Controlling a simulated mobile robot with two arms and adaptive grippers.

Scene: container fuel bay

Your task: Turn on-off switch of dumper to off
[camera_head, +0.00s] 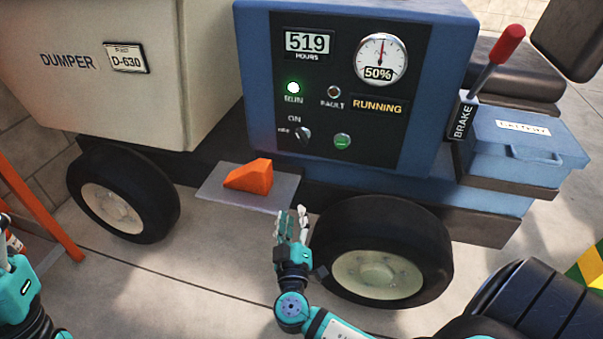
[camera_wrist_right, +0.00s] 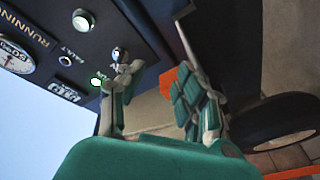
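The blue dumper's black control panel (camera_head: 345,88) is at the upper middle of the head view. Its small on-off switch (camera_head: 303,134) is low on the left, with ON above it and a small label at its left. The knob's exact direction is too small to tell. My right gripper (camera_head: 292,222) is open and empty, below and apart from the panel, near the front wheel. In the right wrist view, its spread fingers (camera_wrist_right: 158,108) show with the switch (camera_wrist_right: 119,54) beyond the left fingertip. My left gripper (camera_head: 8,240) is cut off at the left edge.
The green RUN lamp (camera_head: 293,87) is lit and the display (camera_head: 377,106) reads RUNNING. An orange wedge (camera_head: 250,178) lies on the step plate (camera_head: 220,190) below the panel. A red-knobbed brake lever (camera_head: 492,58) stands at the right. The front wheel (camera_head: 380,255) is close to my right gripper.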

